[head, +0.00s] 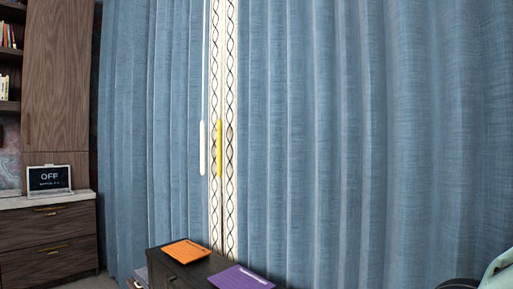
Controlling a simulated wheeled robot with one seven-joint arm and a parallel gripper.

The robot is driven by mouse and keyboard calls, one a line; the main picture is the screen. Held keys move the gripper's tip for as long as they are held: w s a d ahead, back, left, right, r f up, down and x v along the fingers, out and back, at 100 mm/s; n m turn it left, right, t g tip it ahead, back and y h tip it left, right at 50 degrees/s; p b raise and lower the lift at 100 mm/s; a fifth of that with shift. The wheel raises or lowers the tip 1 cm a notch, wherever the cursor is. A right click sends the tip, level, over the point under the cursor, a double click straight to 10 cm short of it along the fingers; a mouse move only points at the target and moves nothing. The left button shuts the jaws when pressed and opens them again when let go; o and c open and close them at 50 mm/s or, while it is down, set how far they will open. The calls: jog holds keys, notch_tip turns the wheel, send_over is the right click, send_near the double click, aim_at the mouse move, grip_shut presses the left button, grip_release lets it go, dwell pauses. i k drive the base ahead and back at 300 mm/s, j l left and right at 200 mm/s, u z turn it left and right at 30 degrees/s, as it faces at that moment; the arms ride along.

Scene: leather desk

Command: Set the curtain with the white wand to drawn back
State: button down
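Blue curtains fill most of the head view, hanging in folds as two panels. The white wand (202,147) hangs upright at the inner right edge of the left curtain (150,150). A yellow wand (218,149) hangs just to its right, in front of pale patterned trim, beside the right curtain (340,140). The left curtain is spread out from near the cabinet to the middle, and the panels nearly meet at the trim. My gripper is not in view.
A dark low cabinet (172,270) stands before the curtains, with an orange booklet (187,251) and a purple one (240,277) on top. A laptop reading OFF (49,178) sits on a drawer unit (48,242) at left. A pale green curved object (497,270) shows at bottom right.

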aim_at(159, 105)
jog(key=i+j+z, duration=0.15)
jog(key=j, duration=0.15)
jog(key=i+j+z, duration=0.1)
jog(key=j, duration=0.2)
jog(key=i+j+z, duration=0.15)
jog(key=j, duration=0.15)
jog(key=i+j+z, duration=0.1)
jog(key=j, duration=0.2)
